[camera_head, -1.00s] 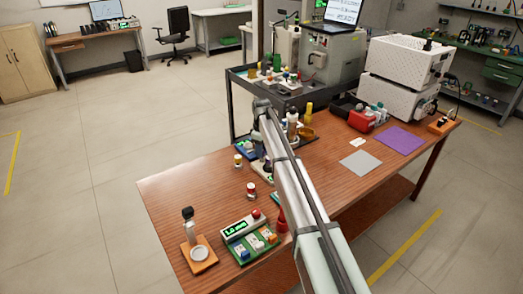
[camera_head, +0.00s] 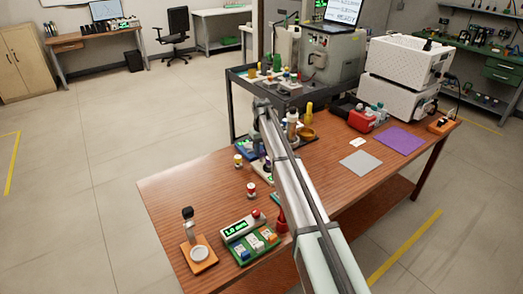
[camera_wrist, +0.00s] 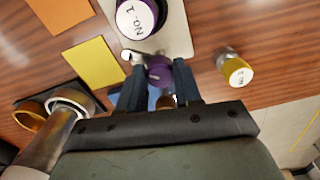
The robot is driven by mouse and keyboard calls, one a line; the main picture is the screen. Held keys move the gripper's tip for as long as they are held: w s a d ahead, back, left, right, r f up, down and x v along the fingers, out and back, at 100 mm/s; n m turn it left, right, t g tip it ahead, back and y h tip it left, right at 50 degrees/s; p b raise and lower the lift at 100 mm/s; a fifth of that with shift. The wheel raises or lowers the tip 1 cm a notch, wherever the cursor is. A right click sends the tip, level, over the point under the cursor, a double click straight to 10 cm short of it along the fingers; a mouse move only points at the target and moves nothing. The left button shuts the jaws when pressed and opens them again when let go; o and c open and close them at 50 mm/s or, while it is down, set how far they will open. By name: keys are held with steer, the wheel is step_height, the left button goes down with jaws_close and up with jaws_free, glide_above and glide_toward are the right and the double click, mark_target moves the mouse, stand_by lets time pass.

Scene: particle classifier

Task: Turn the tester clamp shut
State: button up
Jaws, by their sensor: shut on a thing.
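In the wrist view, my gripper (camera_wrist: 157,80) has its two dark fingers on either side of a purple knob (camera_wrist: 159,68), which seems to be the tester clamp's handle. The fingers are shut on it. Just beyond is a pale plate (camera_wrist: 172,40) with a round, purple-sided piece (camera_wrist: 136,18) whose white top is marked "NO." and a digit I cannot read surely. In the head view, my arm hides the gripper and most of the clamp. How far the clamp is turned cannot be told.
A yellow-sided jar (camera_wrist: 236,70) stands right of the fingers. Yellow (camera_wrist: 95,62) and orange (camera_wrist: 60,10) flat sheets lie to the left. In the head view, a green-display device (camera_head: 242,228) and a stand on an orange base (camera_head: 199,254) occupy the near table end.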

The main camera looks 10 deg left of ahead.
mark_target(262, 151)
steer(key=m, duration=0.5)
steer(key=shift+m, duration=0.3)
steer(key=m, duration=0.4)
steer(key=shift+m, duration=0.7)
steer(key=o, duration=1)
steer(key=shift+o, duration=0.2)
step_height(262, 151, up, 14)
steer(key=shift+f, duration=0.1)
